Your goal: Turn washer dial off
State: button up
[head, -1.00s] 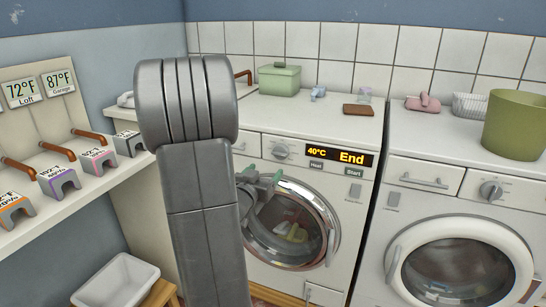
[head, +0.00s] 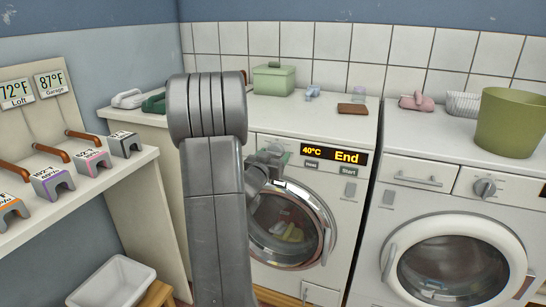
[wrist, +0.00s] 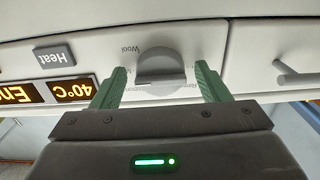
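The washer dial (wrist: 162,68) is a grey knob on the white panel of the left machine. In the wrist view the panel appears upside down, with "Wool" and a partly hidden word printed around the knob. The dial's raised bar lies roughly level there. My gripper (wrist: 162,85) is open, with one green finger on each side of the dial and visible gaps to it. In the head view my gripper (head: 272,156) is at the washer's panel and largely covers the dial. The washer display (head: 334,154) reads 40°C and End.
The washer's round door (head: 292,228) is below, with laundry inside. A second machine (head: 455,230) with its own knob (head: 485,188) stands to the right. A green box (head: 275,80) sits on the washer top.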

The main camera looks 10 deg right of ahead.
jog(key=c, duration=0.8)
jog(key=shift+c, duration=0.2)
jog(key=shift+r+n+p, duration=0.1)
jog(key=shift+n+p, duration=0.3)
jog(key=n+p, duration=0.2)
jog(key=shift+r+n, duration=0.15)
jog(key=shift+n, duration=0.25)
jog(key=n+p, duration=0.4)
jog(key=n, duration=0.1)
jog(key=n+p, duration=0.2)
jog(key=n, duration=0.3)
jog(key=n+p, duration=0.2)
jog(key=n, duration=0.2)
